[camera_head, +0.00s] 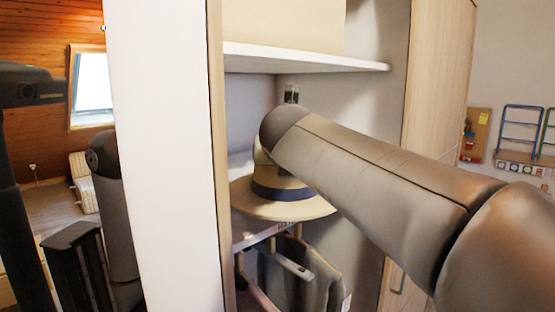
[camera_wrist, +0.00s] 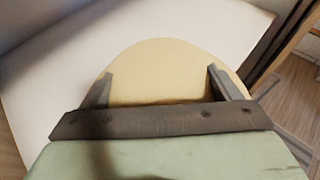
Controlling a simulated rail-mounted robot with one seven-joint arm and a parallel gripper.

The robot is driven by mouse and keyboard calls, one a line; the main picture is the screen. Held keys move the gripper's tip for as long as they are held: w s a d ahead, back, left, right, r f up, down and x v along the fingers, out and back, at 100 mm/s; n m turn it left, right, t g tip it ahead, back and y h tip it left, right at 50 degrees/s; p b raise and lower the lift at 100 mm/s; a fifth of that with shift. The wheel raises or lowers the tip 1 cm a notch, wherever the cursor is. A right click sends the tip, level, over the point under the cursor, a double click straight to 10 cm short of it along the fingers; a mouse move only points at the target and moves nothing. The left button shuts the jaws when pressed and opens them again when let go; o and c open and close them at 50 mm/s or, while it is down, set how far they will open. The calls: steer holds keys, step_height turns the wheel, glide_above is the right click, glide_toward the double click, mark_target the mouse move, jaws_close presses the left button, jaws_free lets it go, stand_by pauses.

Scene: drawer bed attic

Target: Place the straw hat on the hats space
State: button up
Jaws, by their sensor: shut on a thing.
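The straw hat (camera_head: 288,208) is tan with a wide brim and a dark band. In the head view it is inside the open wardrobe, below the upper white shelf and above hanging clothes. My arm reaches in from the right and covers part of its crown. My gripper (camera_wrist: 160,82) shows in the wrist view, its two fingers on either side of the tan hat (camera_wrist: 160,62), shut on it. My gripper's fingers are hidden in the head view. A pale shelf surface (camera_wrist: 55,85) lies beyond the hat in the wrist view. Whether the hat touches it is unclear.
The upper white shelf (camera_head: 305,58) is above my arm and carries a beige box (camera_head: 283,22). A white wardrobe side panel (camera_head: 165,160) stands left of the hat. Clothes (camera_head: 295,275) hang below. A wooden door (camera_head: 435,90) is at right.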

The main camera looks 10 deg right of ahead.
steer(key=w, duration=0.2)
steer(key=w+d+p, duration=0.1)
steer(key=w, duration=0.2)
steer(key=w+p, duration=0.1)
steer(key=w, duration=0.2)
steer(key=shift+d+r, duration=0.1)
steer(key=shift+d, duration=0.1)
steer(key=shift+w+f+b, duration=0.15)
steer(key=shift+f+b, duration=0.15)
steer(key=shift+f, duration=1.55)
steer(key=o, duration=1)
steer(key=shift+f, duration=0.15)
steer(key=shift+c, duration=0.2)
steer(key=shift+r, duration=0.25)
steer(key=b+v, duration=0.2)
steer(key=v, duration=1)
steer(key=shift+d, duration=0.1)
